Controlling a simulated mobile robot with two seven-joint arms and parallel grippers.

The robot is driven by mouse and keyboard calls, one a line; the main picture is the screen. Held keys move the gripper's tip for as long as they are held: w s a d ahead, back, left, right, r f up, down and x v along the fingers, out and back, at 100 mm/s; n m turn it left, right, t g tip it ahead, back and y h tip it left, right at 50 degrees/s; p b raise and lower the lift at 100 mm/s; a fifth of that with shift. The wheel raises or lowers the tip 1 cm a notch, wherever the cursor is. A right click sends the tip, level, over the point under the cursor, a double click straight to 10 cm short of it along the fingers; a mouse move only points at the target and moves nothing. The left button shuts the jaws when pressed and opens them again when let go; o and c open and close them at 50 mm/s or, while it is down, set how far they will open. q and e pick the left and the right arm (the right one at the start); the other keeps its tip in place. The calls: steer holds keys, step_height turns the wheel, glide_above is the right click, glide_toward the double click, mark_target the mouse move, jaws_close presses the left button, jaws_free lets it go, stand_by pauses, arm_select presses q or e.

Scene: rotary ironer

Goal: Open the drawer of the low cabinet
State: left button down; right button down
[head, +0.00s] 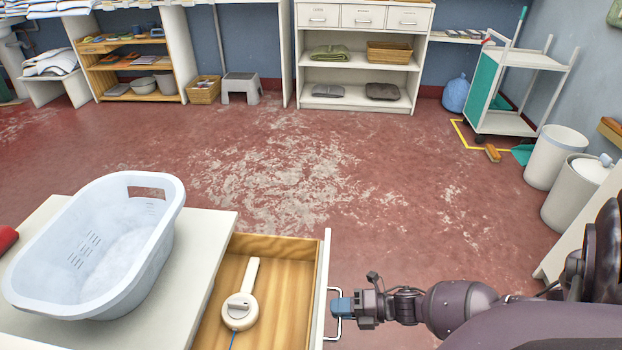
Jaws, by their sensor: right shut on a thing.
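The low cabinet (203,240) stands at the lower left, with a pale top. Its drawer (268,244) is pulled out to the right, and its wooden inside shows. A cream device with a long handle (239,310) and a blue cord lies in the drawer. The drawer handle (331,291) is a thin metal bar on the outer side of the white front (325,258). My right gripper (341,305) comes in from the right and is shut on this handle. The near end of the drawer is cut off by the picture edge. My left gripper is not in view.
A pale blue laundry basket (100,250) sits on the cabinet top. The worn red floor (300,180) beyond is clear. Two bins (575,195) and a trolley (505,90) stand at the right. White shelving (362,75) lines the back wall.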

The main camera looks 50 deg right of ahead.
steer(key=shift+f+v, duration=0.2)
steer(key=shift+v, duration=0.75)
steer(key=shift+f+v, duration=0.2)
steer(key=shift+v, duration=0.75)
steer(key=shift+f+v, duration=0.2)
steer(key=shift+v, duration=0.8)
steer(key=shift+d, duration=0.1)
steer(key=c, duration=1.2)
jaws_free()
steer(key=shift+s, duration=0.1)
arm_select(q)
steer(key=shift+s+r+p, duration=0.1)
steer(key=shift+p, duration=0.6)
arm_select(e)
steer(key=v, duration=1)
steer(key=shift+s+d, duration=0.25)
steer(key=shift+s, duration=0.05)
